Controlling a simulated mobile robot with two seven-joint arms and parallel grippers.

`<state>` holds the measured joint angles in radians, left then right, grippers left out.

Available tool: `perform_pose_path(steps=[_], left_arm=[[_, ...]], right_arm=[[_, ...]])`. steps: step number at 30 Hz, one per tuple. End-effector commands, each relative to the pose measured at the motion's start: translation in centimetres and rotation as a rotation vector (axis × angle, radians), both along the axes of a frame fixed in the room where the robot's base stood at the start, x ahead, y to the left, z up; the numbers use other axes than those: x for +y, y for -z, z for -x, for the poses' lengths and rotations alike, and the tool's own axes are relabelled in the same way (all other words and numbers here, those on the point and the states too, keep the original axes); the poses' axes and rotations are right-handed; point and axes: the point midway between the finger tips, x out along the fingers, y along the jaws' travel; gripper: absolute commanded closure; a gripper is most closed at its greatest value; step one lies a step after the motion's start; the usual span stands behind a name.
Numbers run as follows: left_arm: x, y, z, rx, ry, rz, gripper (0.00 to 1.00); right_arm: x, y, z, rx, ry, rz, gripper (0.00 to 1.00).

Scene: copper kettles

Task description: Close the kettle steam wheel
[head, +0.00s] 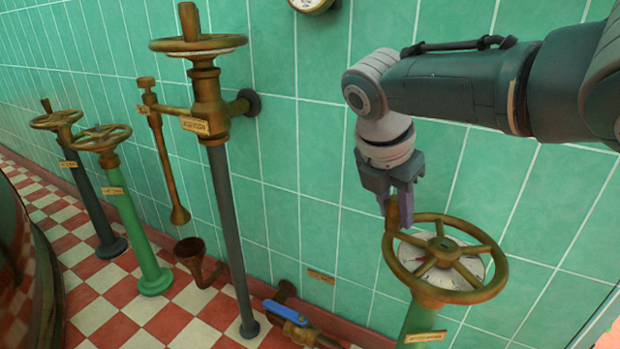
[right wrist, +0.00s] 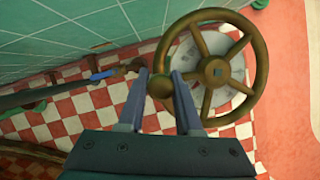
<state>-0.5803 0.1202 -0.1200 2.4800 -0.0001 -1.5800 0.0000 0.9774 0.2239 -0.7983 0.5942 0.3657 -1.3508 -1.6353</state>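A brass handwheel (head: 445,258) with several spokes and a worn pale disc under it tops a green post (head: 418,322) at the lower right of the head view. The label on the post is too small to read. An upright handle knob (head: 392,212) stands on the wheel's left rim. My right gripper (head: 394,210) points down with one finger on each side of this knob. In the right wrist view the knob (right wrist: 160,87) fills the gap between the fingers, and the wheel (right wrist: 213,70) lies to their right. My left gripper is not in view.
A taller brass valve wheel (head: 198,43) on a grey pipe stands left of my arm. Two smaller wheel posts (head: 100,138) (head: 57,120) stand farther left. A blue-handled valve (head: 285,311) sits low by the green tiled wall. Red and white checkered floor lies between them.

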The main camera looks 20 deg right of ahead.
Motion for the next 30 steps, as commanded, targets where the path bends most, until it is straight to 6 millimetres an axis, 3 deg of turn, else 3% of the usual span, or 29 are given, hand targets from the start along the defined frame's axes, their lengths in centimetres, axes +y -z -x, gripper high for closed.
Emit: perform_pose_path(steps=[1,8,17,30], left_arm=[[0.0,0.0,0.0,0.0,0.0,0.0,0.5],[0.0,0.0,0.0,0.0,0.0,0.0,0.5],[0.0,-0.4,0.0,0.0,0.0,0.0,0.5],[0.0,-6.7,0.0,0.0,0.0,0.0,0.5]], right_arm=[[-0.1,0.1,0.0,0.001,-0.001,0.003,0.62],[-0.1,0.1,0.0,0.0,-0.001,0.002,0.37],[0.1,-0.4,0.0,0.0,-0.001,0.001,0.37],[2.7,-7.8,1.0,-0.001,-0.003,0.001,0.37]])
